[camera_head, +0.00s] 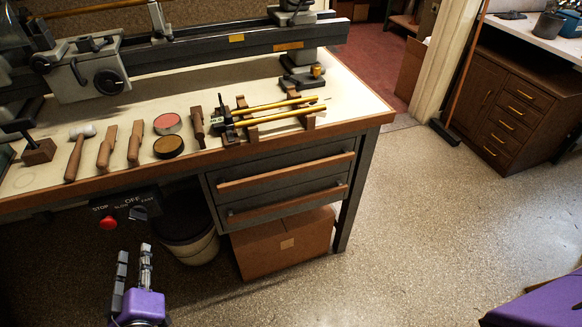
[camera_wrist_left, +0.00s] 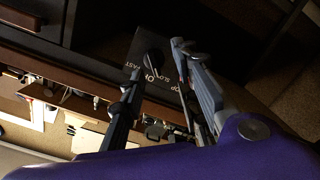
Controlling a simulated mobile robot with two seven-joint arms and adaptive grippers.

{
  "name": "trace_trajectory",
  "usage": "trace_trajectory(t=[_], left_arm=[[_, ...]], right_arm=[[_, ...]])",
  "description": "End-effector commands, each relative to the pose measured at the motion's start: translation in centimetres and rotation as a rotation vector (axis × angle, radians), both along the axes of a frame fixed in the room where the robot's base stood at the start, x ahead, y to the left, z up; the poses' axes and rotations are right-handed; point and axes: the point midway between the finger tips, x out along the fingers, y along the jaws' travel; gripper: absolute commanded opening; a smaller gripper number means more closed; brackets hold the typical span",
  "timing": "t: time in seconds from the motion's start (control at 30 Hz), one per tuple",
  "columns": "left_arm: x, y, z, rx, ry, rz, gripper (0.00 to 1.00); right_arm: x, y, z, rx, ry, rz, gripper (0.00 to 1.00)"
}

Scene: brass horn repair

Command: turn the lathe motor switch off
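The lathe motor switch is a dark rotary knob (camera_head: 139,213) on a black panel (camera_head: 120,207) under the bench's front edge, at the left of the head view. White labels SLOW, OFF and FAST stand around it; I cannot tell which one it points to. A red STOP button (camera_head: 108,223) is left of the knob. The panel (camera_wrist_left: 138,46) and knob (camera_wrist_left: 154,63) also show in the left wrist view, between and beyond the fingertips. My left gripper (camera_head: 134,251) is open and empty, in front of and below the panel, apart from the knob. My right gripper is not in view.
The bench (camera_head: 350,118) carries a lathe (camera_head: 200,50), a mallet (camera_head: 78,150), wooden tools, two round tins and brass tubes on a stand. A bin (camera_head: 192,247) and a cardboard box (camera_head: 283,243) stand below.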

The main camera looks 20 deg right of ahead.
Motion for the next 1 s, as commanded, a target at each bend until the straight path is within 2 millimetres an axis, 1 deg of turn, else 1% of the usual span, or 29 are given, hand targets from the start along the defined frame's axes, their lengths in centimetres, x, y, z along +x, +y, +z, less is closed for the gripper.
trace_trajectory(t=[0.03,0.1,0.2,0.27,0.5,0.6,0.77,1.0], left_arm=[[1.1,-0.1,0.2,-0.025,-0.026,0.003,0.3],[2.1,-0.1,0.9,-0.049,-0.053,0.005,0.3],[3.3,-0.2,1.5,-0.06,-0.071,0.005,0.3],[4.1,-0.2,1.7,-0.062,-0.072,0.005,0.3],[7.9,-0.4,1.7,-0.06,-0.07,0.004,0.3],[9.2,-0.4,1.6,-0.058,-0.069,0.005,0.3],[10.2,-0.4,1.6,-0.057,-0.068,0.005,0.3],[10.3,-0.4,1.6,-0.057,-0.067,0.005,0.3]], right_arm=[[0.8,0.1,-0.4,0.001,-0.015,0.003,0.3],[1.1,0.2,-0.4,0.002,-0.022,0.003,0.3],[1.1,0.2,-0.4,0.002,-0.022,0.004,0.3],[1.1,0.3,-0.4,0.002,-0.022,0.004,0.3],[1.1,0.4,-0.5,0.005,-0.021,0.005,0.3],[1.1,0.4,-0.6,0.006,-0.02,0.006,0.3],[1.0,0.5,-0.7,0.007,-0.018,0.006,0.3],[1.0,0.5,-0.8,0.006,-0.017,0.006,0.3]])
